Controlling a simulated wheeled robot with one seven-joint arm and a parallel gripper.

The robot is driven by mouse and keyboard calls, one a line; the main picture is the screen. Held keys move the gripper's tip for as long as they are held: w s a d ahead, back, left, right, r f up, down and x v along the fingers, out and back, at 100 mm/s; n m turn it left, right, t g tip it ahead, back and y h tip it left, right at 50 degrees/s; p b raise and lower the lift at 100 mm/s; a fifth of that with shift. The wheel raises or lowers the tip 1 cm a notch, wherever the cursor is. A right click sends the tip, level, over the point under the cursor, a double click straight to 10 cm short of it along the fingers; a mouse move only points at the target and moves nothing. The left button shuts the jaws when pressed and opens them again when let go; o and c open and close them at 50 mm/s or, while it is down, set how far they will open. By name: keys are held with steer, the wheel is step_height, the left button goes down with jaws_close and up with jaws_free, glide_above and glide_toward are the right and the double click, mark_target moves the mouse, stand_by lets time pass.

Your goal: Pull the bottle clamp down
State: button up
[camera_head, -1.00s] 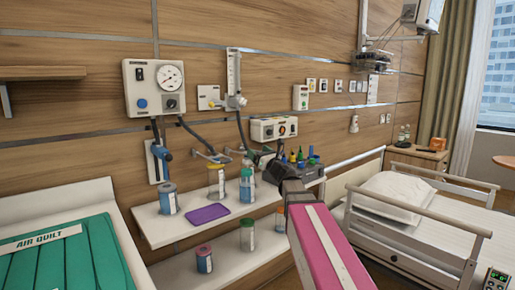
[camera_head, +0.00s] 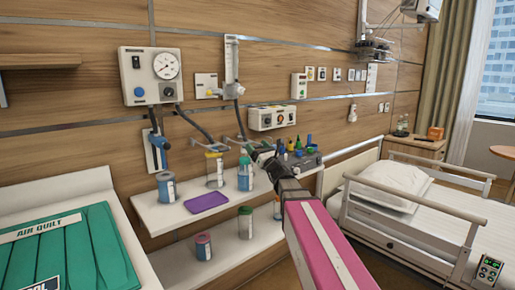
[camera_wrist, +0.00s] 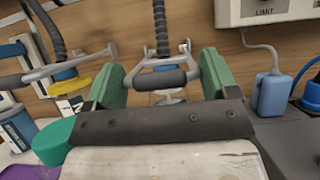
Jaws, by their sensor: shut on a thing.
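A grey metal bottle clamp (camera_wrist: 178,62) with a dark padded bar (camera_wrist: 163,79) is in the middle of the wrist view. My gripper (camera_wrist: 162,76) has its green fingers on either side of that bar and is shut on it. A dark hose hangs behind the clamp. A second grey clamp (camera_wrist: 68,63) is to the left, above a yellow-topped bottle. In the head view my gripper (camera_head: 262,158) is small and dark at the wall, and it largely hides the held clamp.
A shelf (camera_head: 150,217) carries several bottles and a purple tray (camera_head: 206,202). More bottles stand on the lower shelf (camera_head: 225,257). A white control box (camera_head: 273,117) is above my gripper. A bed (camera_head: 410,215) is at right.

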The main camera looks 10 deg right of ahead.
steer(key=o, duration=1)
steer(key=shift+w+f, duration=0.1)
steer(key=shift+f, duration=0.05)
steer(key=shift+c, duration=0.2)
steer(key=v, duration=1)
steer(key=shift+s+d+f, duration=0.2)
steer(key=shift+s, duration=0.1)
